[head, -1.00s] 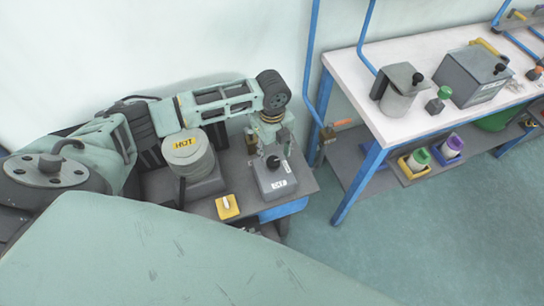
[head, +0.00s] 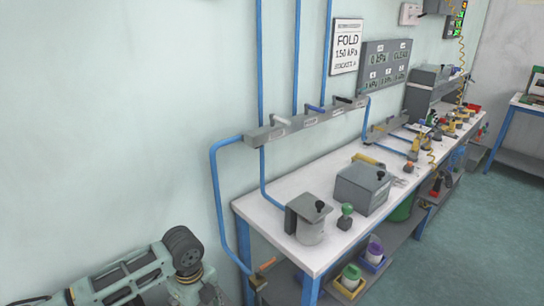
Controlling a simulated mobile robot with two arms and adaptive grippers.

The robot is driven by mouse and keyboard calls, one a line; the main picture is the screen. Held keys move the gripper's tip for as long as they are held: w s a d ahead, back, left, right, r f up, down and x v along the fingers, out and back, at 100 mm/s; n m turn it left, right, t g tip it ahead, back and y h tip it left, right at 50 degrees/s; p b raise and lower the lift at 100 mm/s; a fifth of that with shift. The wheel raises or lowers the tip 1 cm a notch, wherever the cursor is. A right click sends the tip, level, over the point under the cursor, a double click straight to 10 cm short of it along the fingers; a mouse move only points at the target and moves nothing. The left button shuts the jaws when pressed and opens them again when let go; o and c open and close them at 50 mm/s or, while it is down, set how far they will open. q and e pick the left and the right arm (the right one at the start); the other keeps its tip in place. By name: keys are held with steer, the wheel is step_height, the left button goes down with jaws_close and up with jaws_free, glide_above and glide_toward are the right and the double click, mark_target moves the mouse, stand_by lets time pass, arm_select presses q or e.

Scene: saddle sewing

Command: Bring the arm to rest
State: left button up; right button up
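My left arm (head: 120,281), pale green with dark joints, comes in from the lower left corner. Its dark round wrist joint (head: 183,247) is near the bottom edge, left of the long bench. Only the upper part of the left gripper shows below this joint, cut off by the bottom edge. Its fingertips are out of the picture, so I cannot see whether it is open or holds anything. My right arm and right gripper are not in view.
A long white bench (head: 265,203) with blue legs runs along the wall. It carries a grey lidded pot (head: 310,222), a green-knobbed stamp (head: 346,217) and a grey box (head: 362,188). A blue pipe (head: 217,195) stands right of my arm. Floor is free at right.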

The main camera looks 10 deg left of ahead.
arm_select(q)
steer(key=s+d+f+n+t+h, duration=0.25)
steer(key=s+d+n, duration=0.45)
steer(key=s+d, duration=0.5)
steer(key=s+a+r+n+t+y, duration=0.1)
steer(key=s+a+n+y, duration=0.1)
steer(key=s+a+n, duration=1.05)
steer(key=d+f+n+g, duration=0.1)
steer(key=d+f, duration=0.1)
steer(key=f, duration=1.1)
steer(key=d+f+n, duration=0.1)
steer(key=d+f, duration=0.1)
steer(key=f, duration=1)
steer(key=s+a+f+g, duration=0.1)
steer(key=s+a+f, duration=0.2)
steer(key=s+f, duration=1.3)
steer(key=shift+s+f+b, duration=0.15)
steer(key=shift+f+b, duration=0.25)
steer(key=shift+f, duration=0.35)
